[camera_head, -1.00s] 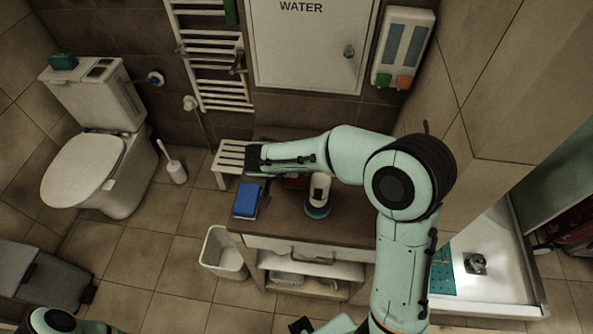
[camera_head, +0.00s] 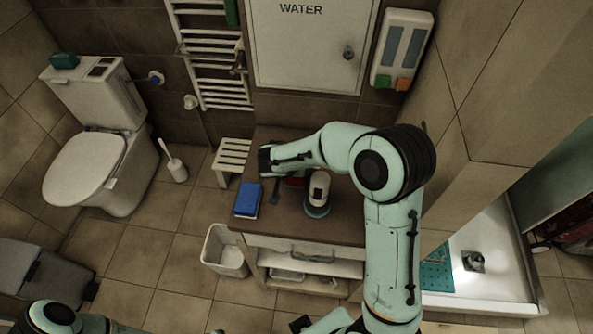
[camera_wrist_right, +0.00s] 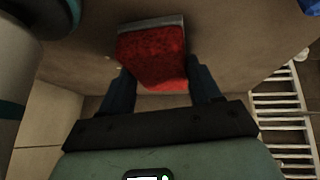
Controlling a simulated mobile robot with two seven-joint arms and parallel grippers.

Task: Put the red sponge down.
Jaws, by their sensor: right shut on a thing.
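The red sponge (camera_wrist_right: 152,55) lies between the two dark fingers of my right gripper (camera_wrist_right: 160,78) in the wrist view. It has a pale grey layer along its far edge. My right gripper is shut on it. In the head view a dark red bit of the sponge (camera_head: 293,181) shows below my right forearm, over the brown countertop (camera_head: 348,228); the rest is hidden. I cannot tell whether the sponge touches the countertop. My left gripper is not in view.
A white bottle (camera_head: 319,188) with a blue base stands right of the red sponge. A white bin (camera_head: 224,252) and a small slatted stool (camera_head: 232,156) stand left of the counter. The countertop's front right is clear.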

